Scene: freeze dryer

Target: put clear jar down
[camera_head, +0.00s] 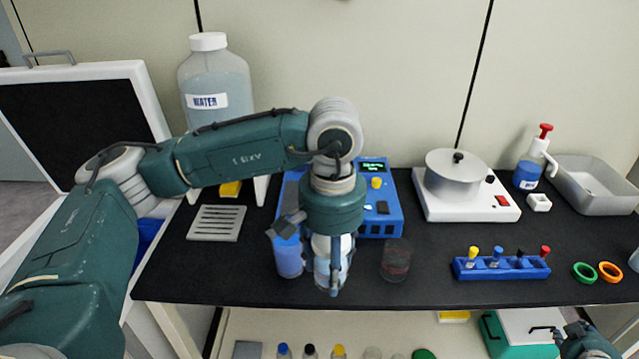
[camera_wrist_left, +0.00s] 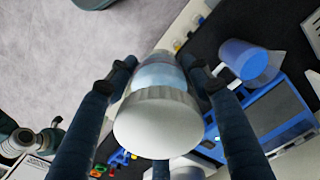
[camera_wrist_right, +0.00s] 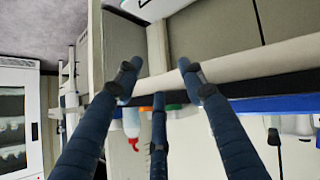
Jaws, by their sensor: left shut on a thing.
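My left gripper (camera_head: 333,284) points down over the front part of the black bench. Its fingers are shut around a clear jar with a white lid (camera_wrist_left: 158,125) and a pale blue body (camera_wrist_left: 160,74). In the head view the jar (camera_head: 322,258) is partly hidden by the fingers and looks upright; I cannot tell whether its base touches the bench. My right gripper (camera_head: 588,345) is at the lower right corner of the head view. In the right wrist view its fingers (camera_wrist_right: 158,82) are spread with nothing between them.
A blue cup (camera_head: 289,262) stands close left of the held jar, and a clear glass (camera_head: 396,262) close right. Behind is a blue device (camera_head: 383,220). Further right are a hot plate with a pot (camera_head: 452,180) and a blue rack (camera_head: 505,268). The bench's front edge is near.

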